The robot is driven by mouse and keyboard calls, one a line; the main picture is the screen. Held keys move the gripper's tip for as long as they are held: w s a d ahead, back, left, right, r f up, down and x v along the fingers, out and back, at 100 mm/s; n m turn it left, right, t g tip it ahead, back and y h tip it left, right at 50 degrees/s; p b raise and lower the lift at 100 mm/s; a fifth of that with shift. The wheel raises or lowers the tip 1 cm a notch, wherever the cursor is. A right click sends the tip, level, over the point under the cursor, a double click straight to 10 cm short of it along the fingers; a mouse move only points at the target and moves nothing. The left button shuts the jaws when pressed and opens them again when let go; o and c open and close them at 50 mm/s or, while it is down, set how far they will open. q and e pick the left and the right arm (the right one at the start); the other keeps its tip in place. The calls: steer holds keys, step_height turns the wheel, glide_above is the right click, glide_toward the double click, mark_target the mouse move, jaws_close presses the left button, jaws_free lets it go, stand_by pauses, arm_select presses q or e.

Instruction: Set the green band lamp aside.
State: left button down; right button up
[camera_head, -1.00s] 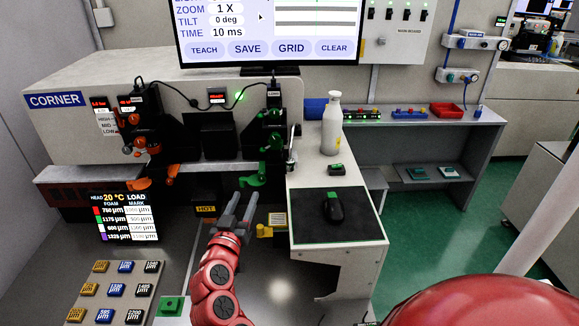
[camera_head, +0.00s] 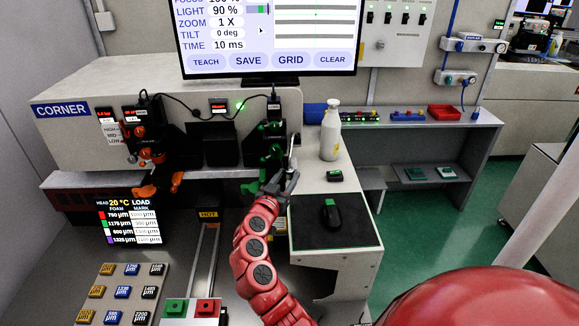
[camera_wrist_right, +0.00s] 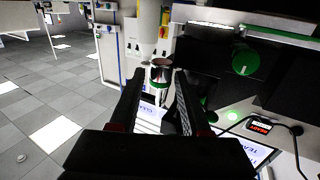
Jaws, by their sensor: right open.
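The green band lamp (camera_wrist_right: 160,74) shows in the right wrist view as a small metallic cylinder with a green band and a dark round end. In the head view it seems to be the slim silver piece (camera_head: 294,150) beside the green clamp, partly hidden by my right gripper. My right gripper (camera_head: 289,178) is at its lower part. In the right wrist view my open fingers (camera_wrist_right: 160,83) stand on either side of the lamp, with gaps visible; contact cannot be told. My left gripper is not in view.
The green clamp assembly (camera_head: 270,150) is close on the left. Green and red buttons (camera_head: 191,308) are at the front. The monitor (camera_head: 270,40) is above.

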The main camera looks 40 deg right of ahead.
steer(key=shift+x, duration=1.2)
jaws_close()
stand_by(0.6)
